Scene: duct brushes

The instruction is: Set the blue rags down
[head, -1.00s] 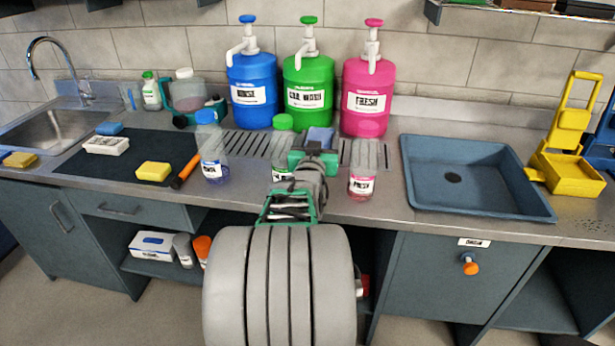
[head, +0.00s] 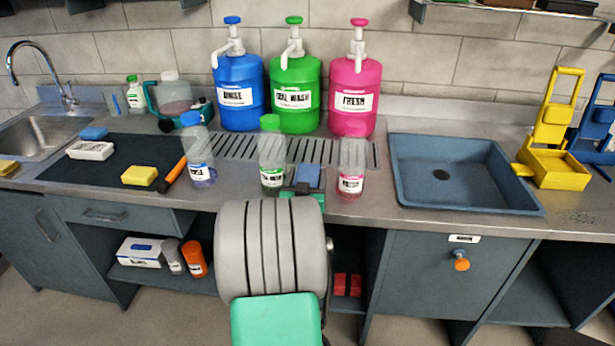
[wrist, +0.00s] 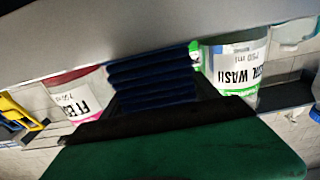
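The blue rags (head: 307,176) are a small folded stack at the counter's front edge, between the green-labelled and pink-labelled small bottles. The wrist view, which is upside down, shows them as dark blue folded layers (wrist: 150,78) right at my gripper's end. My gripper (head: 302,190) appears shut on the rags; its fingertips are mostly hidden behind my arm in the head view. I cannot tell whether the rags touch the counter (head: 400,212).
Small bottles stand close on both sides: green-labelled (head: 271,160) and pink-labelled (head: 351,170); a blue-capped one (head: 200,160) is farther left. Behind are a drain grate (head: 235,147) and large blue (head: 238,95), green (head: 294,97) and pink (head: 353,98) dispensers. A blue tray (head: 465,185) is right.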

